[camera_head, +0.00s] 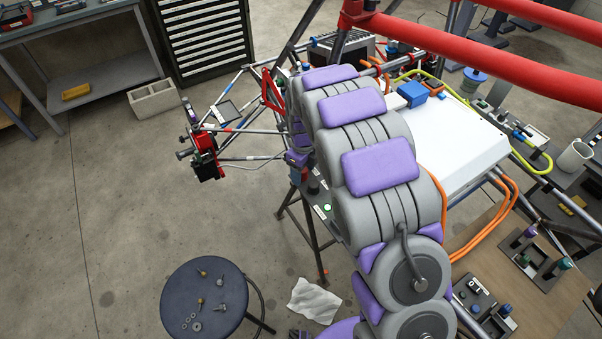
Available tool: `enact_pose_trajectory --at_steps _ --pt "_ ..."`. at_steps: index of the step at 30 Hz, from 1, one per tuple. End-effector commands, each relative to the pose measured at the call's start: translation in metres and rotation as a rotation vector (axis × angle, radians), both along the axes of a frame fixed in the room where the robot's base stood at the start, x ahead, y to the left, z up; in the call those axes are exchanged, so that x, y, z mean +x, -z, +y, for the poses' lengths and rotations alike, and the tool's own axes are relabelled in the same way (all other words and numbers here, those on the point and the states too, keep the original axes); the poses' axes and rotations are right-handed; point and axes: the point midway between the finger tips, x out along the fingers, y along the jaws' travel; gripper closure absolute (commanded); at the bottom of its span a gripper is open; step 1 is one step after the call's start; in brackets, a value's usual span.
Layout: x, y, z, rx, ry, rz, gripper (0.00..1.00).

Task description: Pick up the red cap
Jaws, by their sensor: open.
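I cannot make out a separate red cap for certain.
Thick red tubes (480,42) cross the upper right. A white panel (455,135) lies right of my arm. A round dark stool (203,298) with small hardware stands at lower left, near a white cloth (314,300). The left floor is mostly clear around a concrete block (153,98).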

Motion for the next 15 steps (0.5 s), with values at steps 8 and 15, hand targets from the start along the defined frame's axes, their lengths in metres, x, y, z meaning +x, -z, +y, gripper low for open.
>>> enact_pose_trajectory --at_steps 8,15 --pt "0.0000 0.0007 0.0073 -0.007 0.001 0.001 0.47" --pt "-0.0002 0.0008 0.0070 -0.007 0.001 0.001 0.70"
